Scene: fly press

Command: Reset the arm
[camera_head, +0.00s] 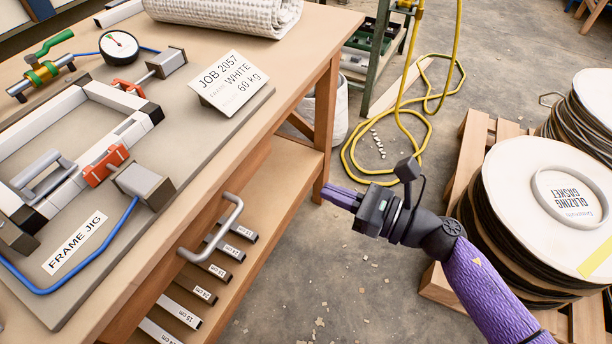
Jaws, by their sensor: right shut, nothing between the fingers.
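My right arm (485,291), in a purple sleeve, comes in from the lower right. Its gripper (328,193) is shut and empty, with purple fingers pointing left. It hangs over the open floor beside the workbench, apart from the bench edge and to the right of the grey bar handle (211,229) at the bench front. My left gripper is not in view.
The workbench (290,72) at left carries a frame jig (75,248), a gauge (119,46), a job card (229,83) and a white roll (225,12). Labelled bars lie on its lower shelf. Glazing gasket reels (515,190) stand on a pallet at right. A yellow hose (350,158) lies behind.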

